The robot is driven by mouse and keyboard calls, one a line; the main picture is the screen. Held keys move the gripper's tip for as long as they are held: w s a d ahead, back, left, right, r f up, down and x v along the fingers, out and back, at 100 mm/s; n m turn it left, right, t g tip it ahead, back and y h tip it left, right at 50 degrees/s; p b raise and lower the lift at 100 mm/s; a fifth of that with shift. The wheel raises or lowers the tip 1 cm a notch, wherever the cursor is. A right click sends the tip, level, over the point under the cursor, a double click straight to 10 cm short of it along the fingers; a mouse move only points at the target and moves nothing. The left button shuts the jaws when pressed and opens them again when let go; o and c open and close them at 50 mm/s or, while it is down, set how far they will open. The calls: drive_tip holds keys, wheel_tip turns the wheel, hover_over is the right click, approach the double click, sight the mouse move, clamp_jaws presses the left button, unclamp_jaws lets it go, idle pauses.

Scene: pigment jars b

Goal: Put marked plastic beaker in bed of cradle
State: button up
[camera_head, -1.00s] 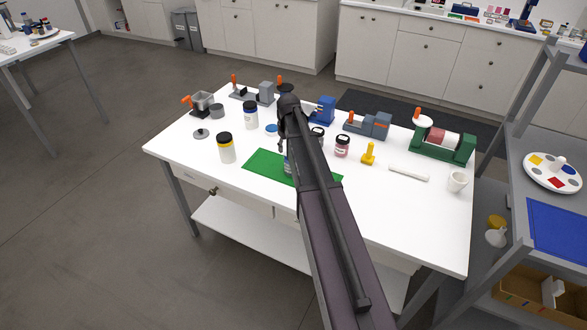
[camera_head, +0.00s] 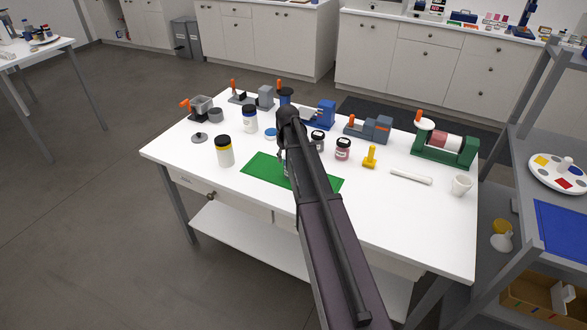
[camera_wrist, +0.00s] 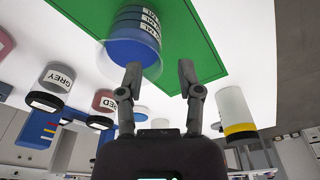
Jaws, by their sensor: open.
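The marked plastic beaker (camera_wrist: 132,38) is clear, with dark bands, white markings and blue at its near end. It is over the green mat in the wrist view, and mostly hidden behind my arm in the head view. My gripper (camera_wrist: 159,72) is open and empty. Its left finger in the wrist view is close to the beaker's near end; contact cannot be told. The beaker lies left of the gap between the fingers. Several fixtures stand along the table's back, including a green one (camera_head: 428,149) holding a red-and-white cylinder; I cannot tell which is the cradle.
The green mat (camera_head: 262,170) lies at the table's front. A white rod (camera_head: 411,177) and cup (camera_head: 461,186) are at right.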

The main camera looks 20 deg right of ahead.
sight(284, 177)
drive_tip(key=shift+f, duration=0.1)
drive_tip(key=f+b, duration=0.1)
drive_tip(key=w+f+b, duration=0.1)
drive_tip(key=f+b, duration=0.1)
drive_tip(key=shift+w+f, duration=0.1)
drive_tip(key=shift+w, duration=0.05)
drive_tip(key=shift+w+f+b, duration=0.1)
drive_tip(key=shift+f+b, duration=0.8)
drive_tip(key=shift+b, duration=0.15)
clamp_jaws()
